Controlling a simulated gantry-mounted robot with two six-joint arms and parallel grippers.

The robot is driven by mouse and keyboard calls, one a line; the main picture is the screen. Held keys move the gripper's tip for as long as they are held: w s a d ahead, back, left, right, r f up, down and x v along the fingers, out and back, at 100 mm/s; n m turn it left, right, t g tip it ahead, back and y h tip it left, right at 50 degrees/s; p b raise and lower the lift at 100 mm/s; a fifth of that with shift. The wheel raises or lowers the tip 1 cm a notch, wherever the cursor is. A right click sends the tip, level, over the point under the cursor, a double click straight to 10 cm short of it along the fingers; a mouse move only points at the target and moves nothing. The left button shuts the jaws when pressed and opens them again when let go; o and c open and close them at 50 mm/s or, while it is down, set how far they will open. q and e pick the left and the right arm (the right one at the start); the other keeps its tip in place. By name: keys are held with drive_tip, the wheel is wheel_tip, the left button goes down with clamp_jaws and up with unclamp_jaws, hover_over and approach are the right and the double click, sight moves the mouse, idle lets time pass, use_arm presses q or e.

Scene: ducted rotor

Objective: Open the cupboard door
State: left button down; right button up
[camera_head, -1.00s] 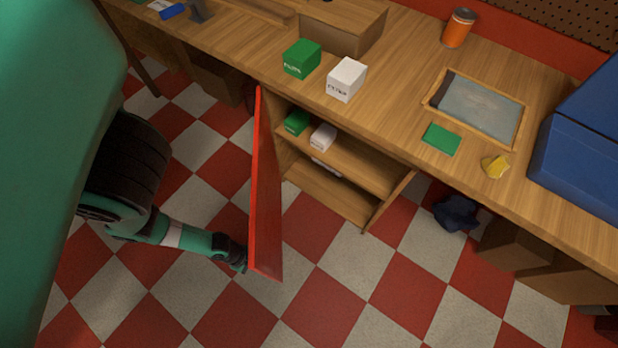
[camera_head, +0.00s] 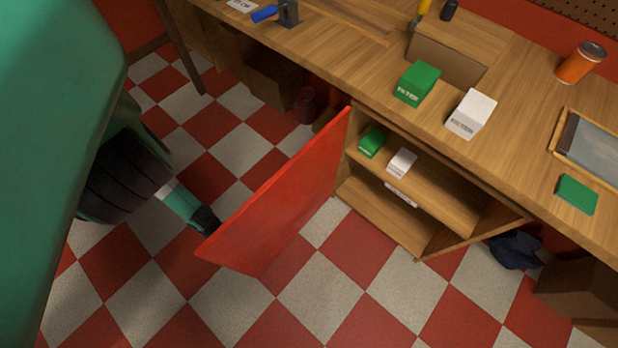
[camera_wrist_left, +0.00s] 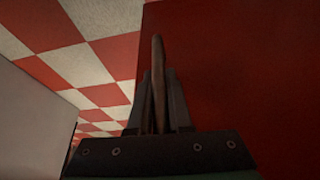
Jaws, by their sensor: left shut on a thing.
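The red cupboard door (camera_head: 280,205) stands wide open, swung out to the left from the cupboard (camera_head: 430,205) under the workbench. My left gripper (camera_head: 207,220) is at the door's free edge, on its far left side, with its fingertips hidden behind the door in the head view. In the left wrist view, my left gripper (camera_wrist_left: 159,100) is shut on a thin brown bar (camera_wrist_left: 158,50), which looks like the door handle, against the red door face (camera_wrist_left: 235,70). My right gripper is not in view.
Inside the cupboard, a green box (camera_head: 371,142) and a white box (camera_head: 402,162) sit on the shelf. Green (camera_head: 417,83) and white (camera_head: 472,114) filter boxes stand on the workbench (camera_head: 350,65). The checkered floor (camera_head: 320,310) before the cupboard is clear.

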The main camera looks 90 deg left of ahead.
use_arm(q)
drive_tip(key=shift+s+a, duration=0.7)
drive_tip(key=shift+a, duration=0.15)
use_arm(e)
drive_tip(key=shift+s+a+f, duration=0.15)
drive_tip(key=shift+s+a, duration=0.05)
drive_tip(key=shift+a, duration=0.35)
use_arm(q)
drive_tip(key=c, duration=1.2)
unclamp_jaws()
drive_tip(key=shift+d, duration=0.1)
drive_tip(key=o, duration=0.4)
drive_tip(key=shift+s+d, duration=0.25)
drive_tip(key=shift+s, duration=0.1)
drive_tip(key=shift+c, duration=0.2)
drive_tip(key=p+v, duration=0.6)
drive_tip(key=v, duration=0.5)
drive_tip(key=shift+a+r, duration=0.25)
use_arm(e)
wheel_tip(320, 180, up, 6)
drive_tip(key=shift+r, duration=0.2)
use_arm(q)
drive_tip(key=shift+w, duration=0.1)
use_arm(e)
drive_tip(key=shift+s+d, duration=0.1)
